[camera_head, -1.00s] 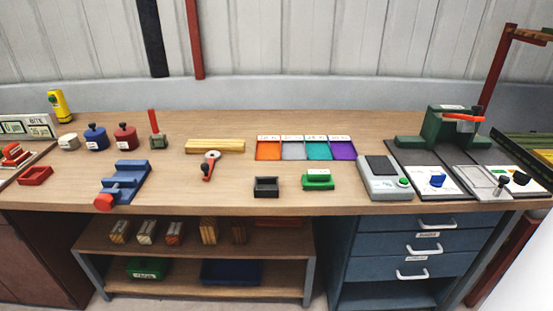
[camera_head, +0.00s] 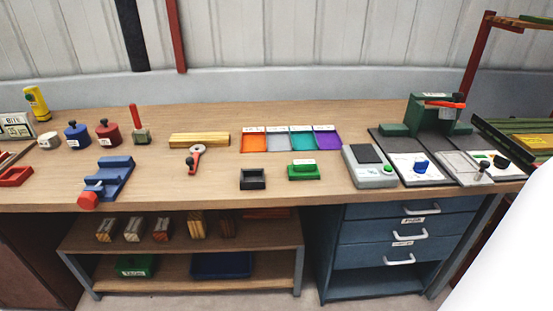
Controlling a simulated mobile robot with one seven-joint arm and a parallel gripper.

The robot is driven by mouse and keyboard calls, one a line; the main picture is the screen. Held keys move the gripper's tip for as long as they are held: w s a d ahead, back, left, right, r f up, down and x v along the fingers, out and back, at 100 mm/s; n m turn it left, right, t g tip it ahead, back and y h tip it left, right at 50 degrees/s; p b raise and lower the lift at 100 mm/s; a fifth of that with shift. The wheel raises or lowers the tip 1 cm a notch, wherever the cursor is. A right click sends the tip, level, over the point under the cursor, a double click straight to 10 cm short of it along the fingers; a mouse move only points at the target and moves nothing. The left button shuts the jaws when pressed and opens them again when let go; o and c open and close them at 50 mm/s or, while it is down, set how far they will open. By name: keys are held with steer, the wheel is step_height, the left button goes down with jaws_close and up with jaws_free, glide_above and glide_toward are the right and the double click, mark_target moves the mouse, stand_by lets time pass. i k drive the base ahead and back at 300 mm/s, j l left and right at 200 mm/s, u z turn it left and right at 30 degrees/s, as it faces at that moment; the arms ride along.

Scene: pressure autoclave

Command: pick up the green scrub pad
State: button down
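A small green block with a pale label on its raised top (camera_head: 304,172) sits on the wooden workbench (camera_head: 230,190), right of centre near the front. It looks like the green scrub pad, though its label is too small to read. It lies flat, with a small dark open box (camera_head: 252,179) to its left and a grey device with a dark plate (camera_head: 370,168) to its right. My gripper is not in view.
Orange, grey, teal and purple trays (camera_head: 302,140) lie behind the green block. A blue fixture with a red knob (camera_head: 108,178) is at the left. A green machine (camera_head: 432,115) stands at the right. Bare bench surrounds the block's front.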

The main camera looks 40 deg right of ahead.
mark_target(300, 171)
steer(key=z, duration=1.2)
steer(key=i+j+z, duration=0.15)
steer(key=i+z, duration=0.3)
steer(key=i, duration=0.55)
